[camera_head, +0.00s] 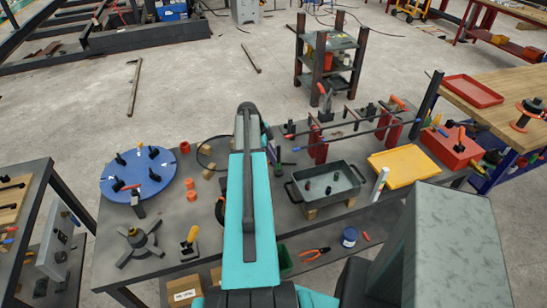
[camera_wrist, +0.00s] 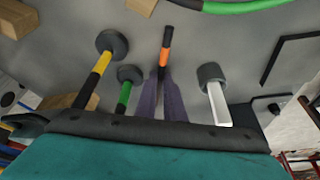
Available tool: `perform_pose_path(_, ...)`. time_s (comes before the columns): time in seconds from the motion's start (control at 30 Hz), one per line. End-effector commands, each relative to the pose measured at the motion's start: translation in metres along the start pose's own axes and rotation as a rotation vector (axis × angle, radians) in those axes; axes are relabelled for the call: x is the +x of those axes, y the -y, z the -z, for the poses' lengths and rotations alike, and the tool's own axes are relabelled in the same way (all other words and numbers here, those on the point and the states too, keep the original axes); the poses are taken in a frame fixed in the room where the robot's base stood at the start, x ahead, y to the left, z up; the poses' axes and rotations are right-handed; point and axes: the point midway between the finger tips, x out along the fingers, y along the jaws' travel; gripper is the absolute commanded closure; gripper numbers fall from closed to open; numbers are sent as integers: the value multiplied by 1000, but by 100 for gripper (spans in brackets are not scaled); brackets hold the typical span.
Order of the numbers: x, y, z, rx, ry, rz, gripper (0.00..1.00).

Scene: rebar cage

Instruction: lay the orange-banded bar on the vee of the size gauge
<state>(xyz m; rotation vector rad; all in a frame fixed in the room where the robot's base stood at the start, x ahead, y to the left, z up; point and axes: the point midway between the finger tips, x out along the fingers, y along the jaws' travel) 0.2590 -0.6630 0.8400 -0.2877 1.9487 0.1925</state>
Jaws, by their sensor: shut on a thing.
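In the wrist view my gripper (camera_wrist: 164,76) has its two purple fingers closed around the orange-banded bar (camera_wrist: 165,48). The bar's dark end and orange band stick out past the fingertips; the rest is hidden between the fingers. Whether the bar touches the surface beyond, I cannot tell. In the head view my arm hides my gripper and the bar. I cannot surely pick out the size gauge or its vee in either view.
In the wrist view a yellow-banded bar (camera_wrist: 99,67), a green-banded bar (camera_wrist: 124,92) and a white-banded piece (camera_wrist: 218,104) flank the fingers. In the head view a blue turntable (camera_head: 138,178), dark tray (camera_head: 324,201) and yellow tray (camera_head: 403,168) crowd the grey bench.

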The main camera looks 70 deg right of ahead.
Motion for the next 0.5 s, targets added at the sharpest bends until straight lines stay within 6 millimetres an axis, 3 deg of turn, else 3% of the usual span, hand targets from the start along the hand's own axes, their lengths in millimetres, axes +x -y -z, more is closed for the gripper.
perform_pose_path(0.33,3,0,-1,0,0,0,100)
perform_pose_path(0.37,2,0,-1,0,0,0,86)
perform_pose_path(0.5,2,0,-1,0,0,0,84)
